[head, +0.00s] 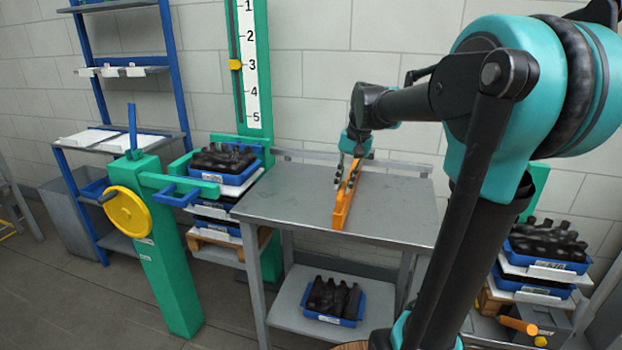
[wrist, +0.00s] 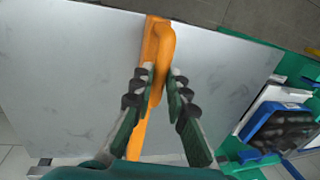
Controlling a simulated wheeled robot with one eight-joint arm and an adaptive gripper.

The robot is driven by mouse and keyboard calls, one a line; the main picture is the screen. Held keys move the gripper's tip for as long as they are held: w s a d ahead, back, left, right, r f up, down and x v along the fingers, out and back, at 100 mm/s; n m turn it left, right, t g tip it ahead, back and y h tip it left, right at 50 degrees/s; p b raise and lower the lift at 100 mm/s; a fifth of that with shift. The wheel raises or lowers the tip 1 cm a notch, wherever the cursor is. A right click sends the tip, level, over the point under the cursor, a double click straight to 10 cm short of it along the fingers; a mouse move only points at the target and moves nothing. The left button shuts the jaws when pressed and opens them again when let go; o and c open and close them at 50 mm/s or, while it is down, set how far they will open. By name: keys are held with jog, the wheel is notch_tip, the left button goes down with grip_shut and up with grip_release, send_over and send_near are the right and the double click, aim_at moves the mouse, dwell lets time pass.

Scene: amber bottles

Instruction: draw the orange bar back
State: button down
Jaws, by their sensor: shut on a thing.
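My gripper (head: 347,180) reaches down over the table from the right and is shut on the bar. In the wrist view my gripper's (wrist: 160,78) two fingers lie on either side of the raised part. The fingers partly hide the bar.
The grey table (head: 275,205) is otherwise bare. A blue crate of dark bottles (head: 226,166) stands on a stack to the left. A green post with a yellow handwheel (head: 128,212) is further left. Crates of bottles (head: 545,248) are stacked at right. A bottle crate (head: 331,322) sits on the lower shelf.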

jog(key=s+d, duration=0.4)
jog(key=d, duration=0.7)
jog(key=s+d, duration=0.4)
jog(key=d, duration=0.8)
jog(key=shift+s+d, duration=0.2)
jog(key=shift+d, duration=0.05)
jog(key=c, duration=1.6)
grip_release()
jog(key=shift+d, duration=0.2)
jog(key=shift+o, duration=0.6)
jog(key=shift+a, duration=0.1)
notch_tip(320, 180, up, 12)
jog(key=d, duration=0.2)
jog(key=shift+s, duration=0.45)
jog(key=shift+d+f, duration=0.1)
